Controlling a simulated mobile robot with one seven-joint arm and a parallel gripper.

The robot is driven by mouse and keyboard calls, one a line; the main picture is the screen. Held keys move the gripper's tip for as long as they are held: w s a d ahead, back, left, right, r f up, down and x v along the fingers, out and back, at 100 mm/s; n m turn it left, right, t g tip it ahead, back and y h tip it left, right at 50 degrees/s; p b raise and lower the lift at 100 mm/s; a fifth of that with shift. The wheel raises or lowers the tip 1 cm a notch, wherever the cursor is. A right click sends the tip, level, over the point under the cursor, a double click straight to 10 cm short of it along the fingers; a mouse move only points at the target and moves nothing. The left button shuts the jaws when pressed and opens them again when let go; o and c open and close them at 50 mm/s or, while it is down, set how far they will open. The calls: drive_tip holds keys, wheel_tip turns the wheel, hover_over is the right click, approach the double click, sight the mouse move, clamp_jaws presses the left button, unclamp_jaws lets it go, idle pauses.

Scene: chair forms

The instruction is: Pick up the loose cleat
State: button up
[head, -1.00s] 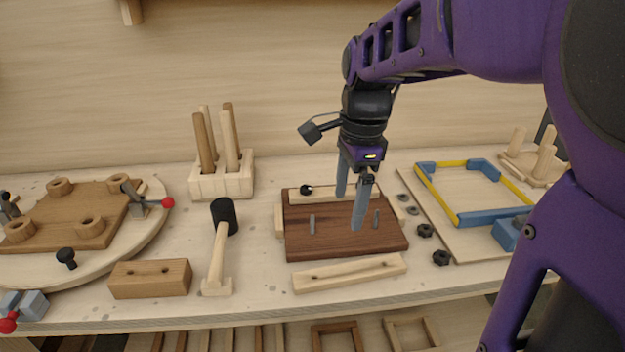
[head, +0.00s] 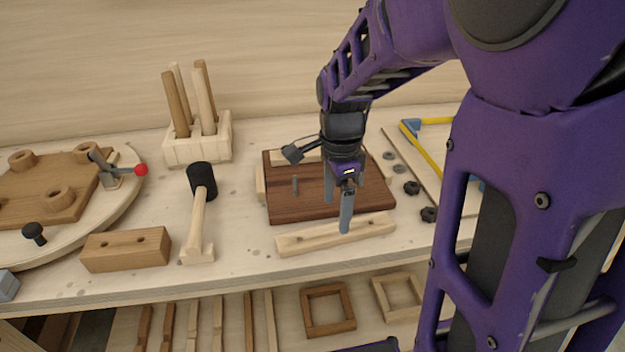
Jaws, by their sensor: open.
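The loose cleat, a pale wooden strip with holes (head: 300,241), lies on the bench in front of the dark brown board (head: 290,208). My gripper (head: 338,212) points down above the cleat and the board's front edge. Its two grey fingers are apart with nothing between them. The nearer finger overlaps the cleat in the picture; I cannot tell whether it touches. The arm hides part of the board and the pins on it.
A mallet (head: 198,215) and a wooden block with holes (head: 126,250) lie to the left. A dowel holder (head: 198,146) stands behind them. Dark nuts (head: 412,188) lie right of the board. The bench's front edge is close to the cleat, with a lower shelf below.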

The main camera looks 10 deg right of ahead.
sight(337, 230)
drive_tip(key=f, duration=0.1)
drive_tip(key=f+b, duration=0.1)
drive_tip(key=f, duration=0.3)
drive_tip(key=shift+s+d, duration=0.15)
drive_tip(key=shift+s, duration=0.1)
drive_tip(key=shift+c, duration=0.2)
clamp_jaws()
